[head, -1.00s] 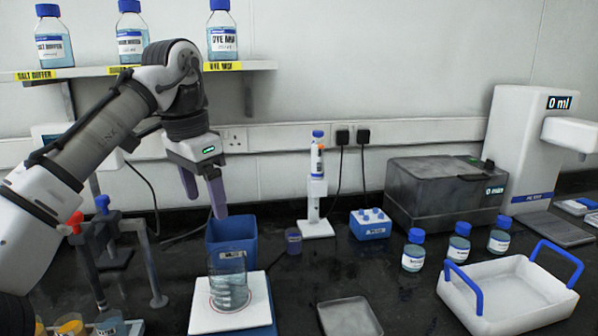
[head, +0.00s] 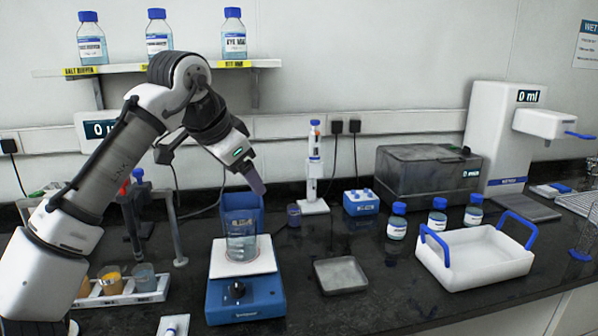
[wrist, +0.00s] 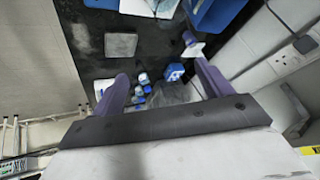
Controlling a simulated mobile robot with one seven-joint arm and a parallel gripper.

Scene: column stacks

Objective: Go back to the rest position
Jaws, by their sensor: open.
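My gripper (head: 255,182) hangs in the air in the head view, its purple fingers pointing down and to the right. It is above and just right of the glass beaker and the blue bin, touching neither. In the wrist view my gripper (wrist: 160,82) shows its two purple fingers spread wide with nothing held between them. The far finger is partly hidden in the head view.
A beaker (head: 241,247) stands on a blue stirrer (head: 245,300), before a blue bin (head: 255,207). A pipette stand (head: 314,170), small bottles (head: 397,222) and a white tray (head: 475,270) stand to the right. A bottle shelf (head: 160,68) is behind my arm.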

